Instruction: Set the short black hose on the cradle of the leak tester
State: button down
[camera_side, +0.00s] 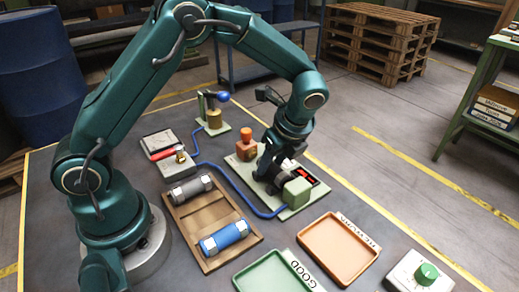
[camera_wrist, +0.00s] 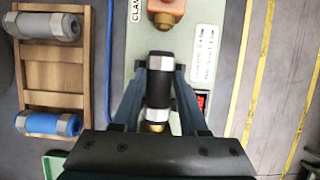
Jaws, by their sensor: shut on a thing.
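My gripper (camera_wrist: 160,66) is shut on the short black hose (camera_wrist: 158,92), one finger on each side of it. The hose is black in the middle with a silver nut at each end. In the wrist view it lies lengthwise over the pale green plate of the leak tester (camera_wrist: 204,14), below its orange clamp (camera_wrist: 166,10). A brass piece shows at its lower end. In the side view my gripper (camera_side: 275,178) is low over the tester (camera_side: 287,212), between the orange clamp and a green block. The cradle is hidden; I cannot tell whether the hose touches it.
A wooden tray (camera_side: 206,215) at left holds a grey hose (camera_side: 190,190) and a blue hose (camera_side: 224,238). A green tray (camera_side: 272,275) marked GOOD and an orange tray (camera_side: 338,248) are in front. A blue tube (camera_side: 233,184) runs to the tester. A green-knobbed box (camera_side: 420,275) stands right.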

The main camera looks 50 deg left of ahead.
jog(key=shift+f, duration=0.15)
jog(key=shift+c, duration=1.8)
grip_release()
jog(key=v, duration=0.4)
jog(key=shift+d+r, duration=0.1)
jog(key=shift+r, duration=0.25)
jog(key=shift+n+t, duration=0.4)
jog(key=shift+t, duration=0.1)
jog(key=r, duration=0.2)
jog(key=a+r, duration=0.1)
jog(key=r, duration=0.1)
jog(key=shift+r, duration=0.35)
jog(key=s+r+n+t+h, duration=0.2)
jog(key=s+r+n, duration=0.2)
jog(key=s+r, duration=0.15)
jog(key=s+d+f+n+t+h, duration=0.1)
jog(key=s+d+n+t+h, duration=0.1)
jog(key=s+n, duration=0.7)
jog(key=n, duration=0.4)
jog(key=shift+s+f+t, duration=0.25)
jog(key=shift+s+t, duration=0.05)
jog(key=shift+s, duration=0.05)
